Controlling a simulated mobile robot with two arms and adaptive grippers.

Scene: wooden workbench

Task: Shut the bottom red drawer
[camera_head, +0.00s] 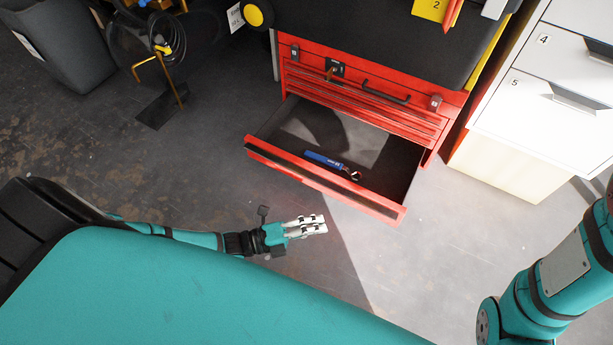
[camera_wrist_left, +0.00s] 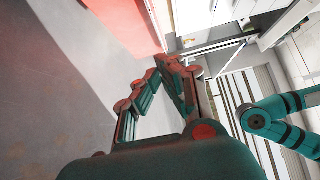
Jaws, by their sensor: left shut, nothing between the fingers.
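The bottom red drawer (camera_head: 325,184) of the red tool cabinet (camera_head: 366,92) is pulled well out in the head view. A blue-handled tool (camera_head: 332,165) lies inside it. My left gripper (camera_head: 322,224) is shut and empty, low in front of the drawer front and apart from it. In the left wrist view, my left gripper's fingers (camera_wrist_left: 158,68) point toward a red surface (camera_wrist_left: 128,22) at the top, likely the drawer front. My right arm enters at the right of the head view, but its gripper is out of frame.
White drawers (camera_head: 552,95) stand right of the red cabinet, above a cream box (camera_head: 507,165). A dark bin (camera_head: 62,45) and a stand with cables (camera_head: 165,65) are at the upper left. The floor (camera_head: 205,160) left of the open drawer is clear.

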